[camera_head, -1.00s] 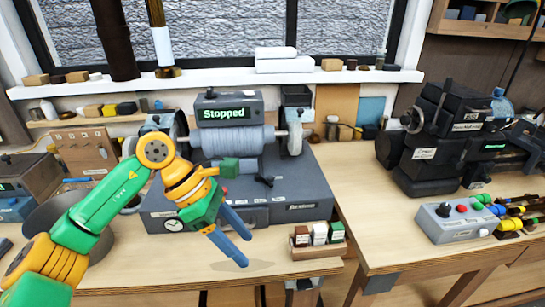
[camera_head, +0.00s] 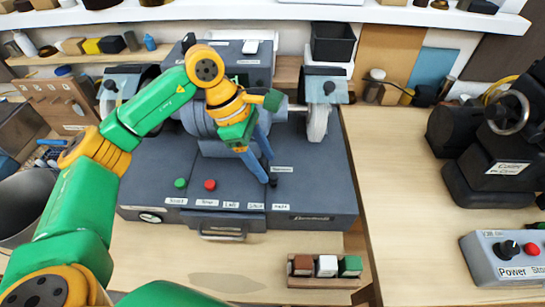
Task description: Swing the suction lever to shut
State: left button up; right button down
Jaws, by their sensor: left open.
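My right gripper is not in view.
The green button (camera_head: 180,183) and red button (camera_head: 210,185) lie left of the lever. A small tray (camera_head: 325,283) with brown, white and green blocks stands in front. A grey control box (camera_head: 505,257) and black machine (camera_head: 500,150) are at the right. Bare wood lies between.

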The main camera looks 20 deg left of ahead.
aim_at(273, 175)
pick_arm(q)
jog(key=x, duration=0.3)
jog(key=shift+s+p, duration=0.2)
jog(key=shift+p, duration=0.15)
jog(key=shift+w+f, duration=0.25)
jog(key=shift+w, duration=0.15)
jog(key=shift+s+r, duration=0.15)
jog(key=shift+s, duration=0.05)
jog(key=c, duration=0.9)
grip_shut()
jog(key=shift+w+r, duration=0.1)
